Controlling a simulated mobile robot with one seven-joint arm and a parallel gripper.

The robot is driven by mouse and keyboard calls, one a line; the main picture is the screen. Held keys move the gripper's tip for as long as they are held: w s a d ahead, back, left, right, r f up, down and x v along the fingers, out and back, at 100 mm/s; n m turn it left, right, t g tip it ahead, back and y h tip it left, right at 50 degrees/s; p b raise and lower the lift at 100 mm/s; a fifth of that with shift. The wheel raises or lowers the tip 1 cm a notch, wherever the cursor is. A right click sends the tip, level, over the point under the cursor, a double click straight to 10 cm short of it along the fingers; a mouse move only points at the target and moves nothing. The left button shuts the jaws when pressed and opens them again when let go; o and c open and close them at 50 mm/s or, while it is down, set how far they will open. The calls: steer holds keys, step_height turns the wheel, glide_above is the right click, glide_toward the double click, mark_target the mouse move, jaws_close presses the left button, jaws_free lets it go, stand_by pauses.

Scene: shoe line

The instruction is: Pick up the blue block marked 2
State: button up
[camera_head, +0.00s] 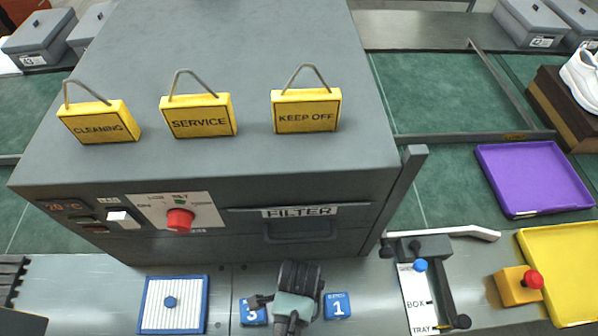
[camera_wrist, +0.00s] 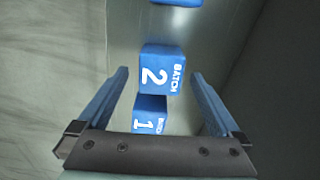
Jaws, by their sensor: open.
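The blue block marked 2 (camera_wrist: 160,70) lies in the middle of the wrist view, with "BATCH" beside its number. My gripper (camera_wrist: 160,78) is open, with one finger on each side of this block in the picture and visible gaps to both. How far the fingertips are above it I cannot tell. In the head view my gripper (camera_head: 290,300) and arm hide the block marked 2. The blue block marked 1 (camera_head: 338,307) stands to the right there, and also shows in the wrist view (camera_wrist: 150,114) close to block 2.
A blue block marked 3 (camera_head: 253,314) is left of my gripper. A blue-framed white pad (camera_head: 190,317) lies further left. The grey filter cabinet (camera_head: 225,215) stands just behind. A lever fixture (camera_head: 430,248), yellow tray (camera_head: 565,255) and purple tray (camera_head: 535,178) are to the right.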

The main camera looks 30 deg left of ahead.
step_height(320, 180, down, 2)
steer(key=shift+f, duration=0.1)
steer(key=c, duration=1.5)
